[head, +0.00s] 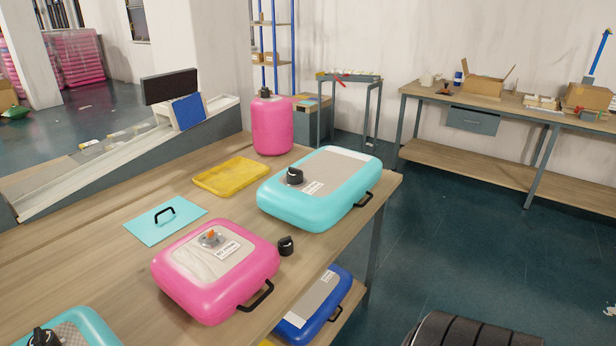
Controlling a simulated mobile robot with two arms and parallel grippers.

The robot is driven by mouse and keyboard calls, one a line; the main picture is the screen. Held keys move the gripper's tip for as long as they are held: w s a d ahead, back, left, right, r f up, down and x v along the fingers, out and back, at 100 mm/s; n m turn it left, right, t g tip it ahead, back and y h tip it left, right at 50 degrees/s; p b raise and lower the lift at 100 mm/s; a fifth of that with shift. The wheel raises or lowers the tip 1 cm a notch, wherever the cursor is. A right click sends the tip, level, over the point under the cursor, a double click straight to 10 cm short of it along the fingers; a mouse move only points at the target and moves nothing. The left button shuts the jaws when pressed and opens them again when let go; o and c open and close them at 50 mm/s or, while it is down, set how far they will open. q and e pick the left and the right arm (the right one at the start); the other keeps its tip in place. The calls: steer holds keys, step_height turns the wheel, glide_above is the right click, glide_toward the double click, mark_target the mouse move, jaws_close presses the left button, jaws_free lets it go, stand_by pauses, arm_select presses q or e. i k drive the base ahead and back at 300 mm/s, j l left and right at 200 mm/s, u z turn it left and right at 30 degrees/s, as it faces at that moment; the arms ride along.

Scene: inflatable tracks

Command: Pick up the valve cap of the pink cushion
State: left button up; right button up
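The pink cushion (190,290) lies flat on the wooden table, with a grey top panel, a white label and a black handle at its front right edge. Its valve (210,238) is uncapped and shows an orange centre. A black valve cap (286,246) stands by the cushion's right side, close to the table's right edge; whether it touches the cushion I cannot tell. Neither of my grippers shows in the head view.
A turquoise cushion (330,190) with its black cap on lies behind. A pink cylinder (272,128), yellow tray (232,176) and turquoise plate (150,232) share the table (90,250). A blue cushion (322,305) sits on the lower shelf. Floor at right is mostly open.

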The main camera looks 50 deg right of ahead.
mark_target(286, 245)
steer(key=k+l+z, duration=0.1)
steer(key=z, duration=1.3)
